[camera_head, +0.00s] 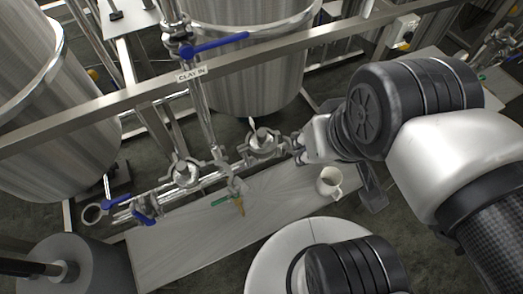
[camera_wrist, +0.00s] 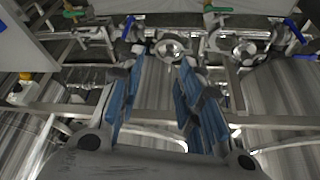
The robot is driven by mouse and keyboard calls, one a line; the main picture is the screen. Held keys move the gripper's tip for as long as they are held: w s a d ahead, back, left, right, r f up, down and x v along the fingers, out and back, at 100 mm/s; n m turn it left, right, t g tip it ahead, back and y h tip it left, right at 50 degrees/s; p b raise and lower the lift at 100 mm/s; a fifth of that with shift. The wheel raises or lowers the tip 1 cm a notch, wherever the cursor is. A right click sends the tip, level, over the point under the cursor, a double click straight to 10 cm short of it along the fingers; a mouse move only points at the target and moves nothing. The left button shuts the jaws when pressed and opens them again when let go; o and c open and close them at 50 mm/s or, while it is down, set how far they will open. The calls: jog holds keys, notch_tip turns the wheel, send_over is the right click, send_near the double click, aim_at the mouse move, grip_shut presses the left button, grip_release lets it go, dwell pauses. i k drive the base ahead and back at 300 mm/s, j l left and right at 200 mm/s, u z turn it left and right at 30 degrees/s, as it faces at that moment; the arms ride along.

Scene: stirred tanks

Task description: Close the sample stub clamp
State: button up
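A metal clamp ring (camera_head: 262,142) sits on the pipe run below the middle tank. A second similar clamp (camera_head: 184,174) is farther left on that run. I cannot tell for sure which is the sample stub clamp, or whether either is open. My gripper (camera_head: 299,148) is just right of the first clamp. In the wrist view my gripper (camera_wrist: 160,62) has its blue-padded fingers spread apart with nothing held. A round clamp (camera_wrist: 172,48) shows beyond and between the fingertips; contact cannot be told. Another clamp (camera_wrist: 243,50) shows to the right.
A rail labelled "CLAY IN" (camera_head: 191,74) crosses above the pipes. A blue valve handle (camera_head: 215,46) is above it. A green-handled valve (camera_head: 225,200) hangs over the grey bench (camera_head: 185,235). A white mug (camera_head: 329,182) stands on the bench. Steel tanks (camera_head: 250,70) stand behind.

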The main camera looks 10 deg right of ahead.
aim_at(220, 162)
jog(key=l+u, duration=0.65)
jog(key=u, duration=0.2)
jog(key=l+u, duration=0.4)
jog(key=u, duration=0.3)
jog(key=i+j+u, duration=0.1)
jog(key=j, duration=0.25)
jog(key=i, duration=0.05)
